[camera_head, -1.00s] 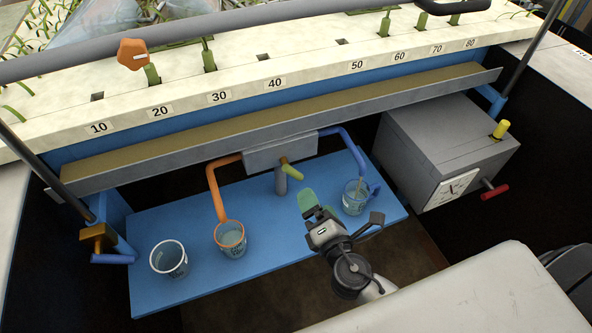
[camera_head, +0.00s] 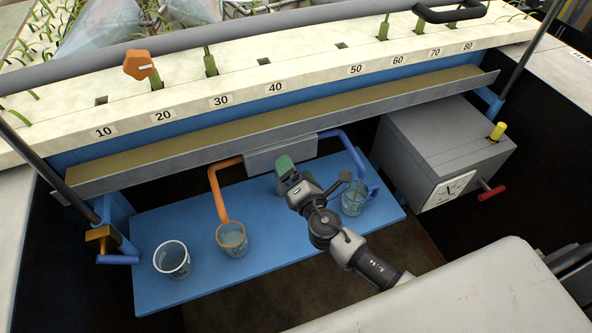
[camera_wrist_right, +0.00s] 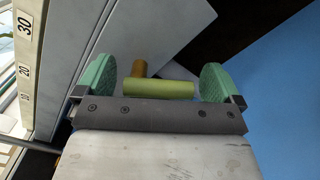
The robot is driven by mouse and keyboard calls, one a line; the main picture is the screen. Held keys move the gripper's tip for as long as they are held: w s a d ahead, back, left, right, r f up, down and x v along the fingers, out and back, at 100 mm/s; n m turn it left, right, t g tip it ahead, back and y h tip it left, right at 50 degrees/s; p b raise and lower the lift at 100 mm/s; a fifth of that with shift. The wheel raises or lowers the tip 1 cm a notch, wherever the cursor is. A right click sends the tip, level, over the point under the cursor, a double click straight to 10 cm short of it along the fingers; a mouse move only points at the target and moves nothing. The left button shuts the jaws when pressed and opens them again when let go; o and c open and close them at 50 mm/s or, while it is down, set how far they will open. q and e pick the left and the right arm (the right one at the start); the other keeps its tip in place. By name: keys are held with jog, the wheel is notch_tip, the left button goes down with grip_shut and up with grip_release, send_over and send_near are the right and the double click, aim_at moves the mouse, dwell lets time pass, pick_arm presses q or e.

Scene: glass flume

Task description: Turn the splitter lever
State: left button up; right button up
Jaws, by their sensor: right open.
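The splitter is a grey box (camera_head: 281,154) under the flume's trough, with an orange pipe (camera_head: 216,190) on its left and a blue pipe (camera_head: 352,150) on its right. My right gripper (camera_head: 316,172) is in front of it and hides the lever in the head view. In the right wrist view the yellow-green lever bar (camera_wrist_right: 158,88) lies crosswise between the two green finger pads, with gaps at both ends. An ochre stub (camera_wrist_right: 139,68) shows behind it. The gripper is open and holds nothing. My left gripper is not in view.
On the blue shelf (camera_head: 200,287) stand a white-rimmed cup (camera_head: 171,261), a cup under the orange pipe (camera_head: 232,241) and one under the blue pipe (camera_head: 354,200). A grey box with a dial (camera_head: 440,150) is at the right. The grey trough (camera_head: 400,108) runs overhead.

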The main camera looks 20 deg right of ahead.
jog(key=c, duration=0.9)
jog(key=shift+a+f+m+b, duration=0.15)
jog(key=shift+f+m+b, duration=0.25)
jog(key=shift+m+b, duration=0.9)
jog(key=shift+a+m+b, duration=0.2)
jog(key=shift+m+b, duration=0.55)
jog(key=shift+m, duration=0.25)
jog(key=shift+a+f+m+b, duration=0.1)
jog(key=shift+m+b, duration=0.35)
jog(key=shift+m, duration=0.45)
jog(key=o, duration=0.9)
